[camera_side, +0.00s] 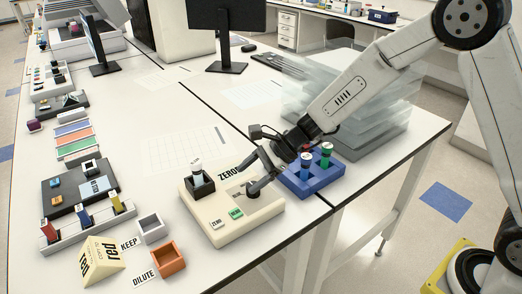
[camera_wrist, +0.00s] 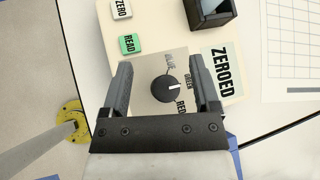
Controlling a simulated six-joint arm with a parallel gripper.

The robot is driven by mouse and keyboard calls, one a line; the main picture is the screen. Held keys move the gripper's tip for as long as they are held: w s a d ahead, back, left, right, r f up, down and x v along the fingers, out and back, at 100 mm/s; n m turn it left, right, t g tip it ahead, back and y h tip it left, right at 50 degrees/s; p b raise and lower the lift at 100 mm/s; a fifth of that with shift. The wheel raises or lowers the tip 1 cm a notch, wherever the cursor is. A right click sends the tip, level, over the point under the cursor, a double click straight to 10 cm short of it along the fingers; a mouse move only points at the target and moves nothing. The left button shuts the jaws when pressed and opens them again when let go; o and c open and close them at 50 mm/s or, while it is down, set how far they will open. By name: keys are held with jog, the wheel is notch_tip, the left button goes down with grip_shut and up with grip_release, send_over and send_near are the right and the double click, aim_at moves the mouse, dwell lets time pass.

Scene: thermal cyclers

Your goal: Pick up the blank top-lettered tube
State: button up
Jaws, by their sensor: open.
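A small tube with a white top (camera_side: 196,163) stands upright in a black square holder (camera_side: 201,184) on the cream instrument (camera_side: 238,222). Its top carries dark marks too small to read. My gripper (camera_side: 251,173) is open and empty above the instrument, to the right of this tube. In the wrist view, my gripper's fingers (camera_wrist: 159,64) stand apart on either side of a black knob (camera_wrist: 164,88) on the instrument. The black holder (camera_wrist: 210,12) is cut by the top edge there.
A rack (camera_side: 89,225) at left holds red, blue and yellow tubes. A grey open box (camera_side: 151,228) and an orange open box (camera_side: 168,257) stand by KEEP and DILUTE labels. A yellow sign (camera_side: 97,260) is near the front. Stacked clear sheets (camera_side: 380,95) stand behind my arm.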

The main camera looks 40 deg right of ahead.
aim_at(197, 172)
jog(key=w+a+m+t, duration=0.1)
jog(key=w, duration=0.1)
jog(key=w+a+r+m+t+y, duration=0.1)
jog(key=w+m, duration=0.1)
jog(key=w+a+m+t+y, duration=0.1)
jog(key=w+m, duration=0.1)
jog(key=shift+w+r, duration=0.25)
jog(key=shift+w, duration=0.15)
jog(key=shift+x, duration=1.35)
jog(key=shift+x, duration=2.6)
jog(key=shift+d+f, duration=0.15)
jog(key=shift+f, duration=0.05)
jog(key=shift+c, duration=0.3)
grip_shut()
